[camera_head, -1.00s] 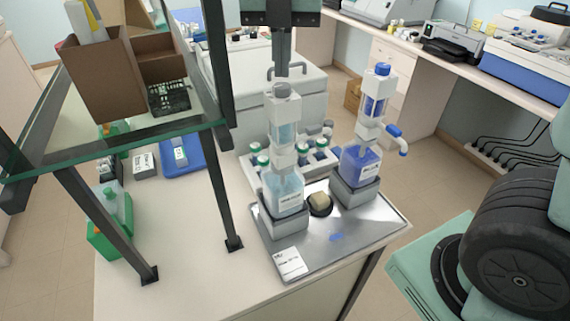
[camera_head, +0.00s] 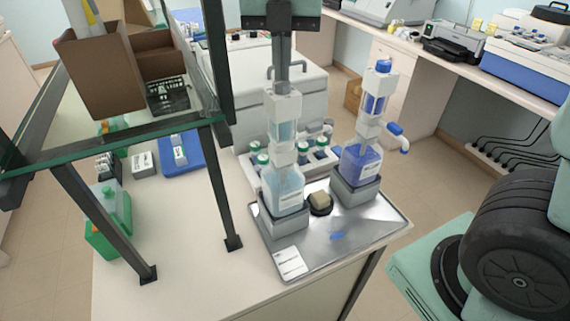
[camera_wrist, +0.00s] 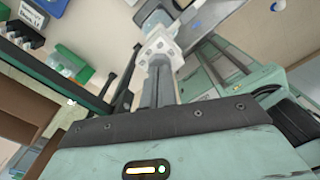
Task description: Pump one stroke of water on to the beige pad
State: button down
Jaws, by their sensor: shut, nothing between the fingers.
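The left pump bottle (camera_head: 284,190) holds pale, clear liquid and stands upright in a grey holder on a metal tray (camera_head: 335,248). Its white pump head (camera_head: 283,106) also shows in the wrist view (camera_wrist: 158,44). My gripper (camera_head: 282,84) is shut and empty, pointing down at the top of this pump, with its fingertips at or touching the top; the exact contact is hidden. The beige pad (camera_head: 320,197) sits in a round dark holder between the two bottles. A blue-liquid pump bottle (camera_head: 361,162) stands to the right.
A glass shelf on dark posts (camera_head: 206,160) stands close to the left, with a brown box (camera_head: 100,75) on it. Green-capped bottles stand in a white rack behind the pumps. A white card (camera_head: 291,262) lies on the tray's front left. Bare counter lies left of the tray.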

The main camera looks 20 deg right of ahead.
jog(key=shift+f+b, duration=0.3)
jog(key=shift+f, duration=0.5)
dwell(0.5)
jog(key=shift+r+p, duration=1.3)
jog(key=shift+r, duration=0.05)
jog(key=shift+r, duration=0.1)
notch_tip(320, 180, up, 5)
jog(key=p, duration=0.4)
jog(key=shift+p, duration=0.3)
